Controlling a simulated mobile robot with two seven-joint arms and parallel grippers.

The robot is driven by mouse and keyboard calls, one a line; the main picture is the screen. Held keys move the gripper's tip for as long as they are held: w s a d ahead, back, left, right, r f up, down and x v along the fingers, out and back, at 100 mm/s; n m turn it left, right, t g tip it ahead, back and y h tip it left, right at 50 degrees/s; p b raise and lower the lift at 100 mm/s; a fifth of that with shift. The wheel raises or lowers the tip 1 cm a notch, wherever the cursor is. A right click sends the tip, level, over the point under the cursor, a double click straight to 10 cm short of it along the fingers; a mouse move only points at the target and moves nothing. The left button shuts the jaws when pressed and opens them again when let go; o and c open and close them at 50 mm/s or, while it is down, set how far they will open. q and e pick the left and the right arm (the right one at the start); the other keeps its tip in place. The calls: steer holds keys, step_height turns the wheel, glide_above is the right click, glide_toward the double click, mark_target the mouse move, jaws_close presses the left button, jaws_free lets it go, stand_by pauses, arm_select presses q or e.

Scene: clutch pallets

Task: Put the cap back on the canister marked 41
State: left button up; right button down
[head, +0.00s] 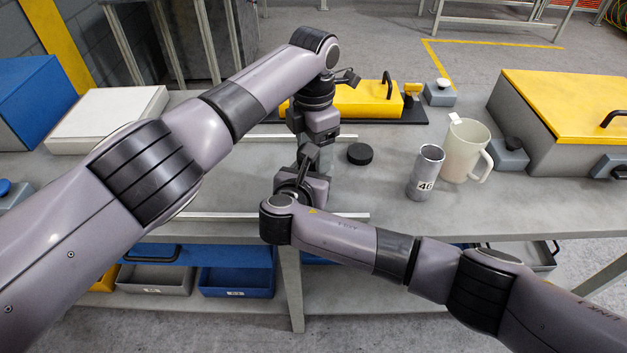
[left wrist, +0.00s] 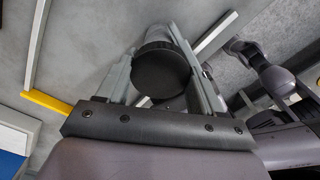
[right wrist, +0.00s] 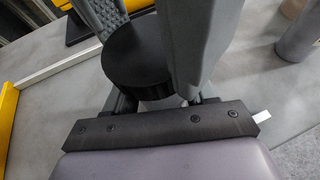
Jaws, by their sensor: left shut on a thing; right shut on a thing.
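My left gripper (head: 314,152) reaches down from above and is shut on a round black cap (left wrist: 160,72), whose top shows in the left wrist view. The cap's top and side also show in the right wrist view (right wrist: 137,58), between the left gripper's fingers. My right gripper (head: 302,172) is just below, shut on what looks like the canister. A grey curved edge (left wrist: 158,34) beside the cap seems to be that canister. Its body and mark are mostly hidden, and I cannot tell whether the cap touches it.
An open canister marked 46 (head: 426,176) and a pale mug (head: 465,150) stand to the right. Another black cap (head: 360,154) lies near my grippers. A yellow box (head: 365,100) is behind. A larger yellow-lidded box (head: 560,140) stands far right. The front right tabletop is clear.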

arm_select(q)
steer(key=o, duration=1.1)
steer(key=shift+c, duration=0.2)
steer(key=shift+o, duration=0.5)
steer(key=shift+d, duration=0.1)
steer(key=shift+s+r, duration=0.1)
steer(key=shift+r, duration=2.2)
steer(key=shift+c, duration=0.4)
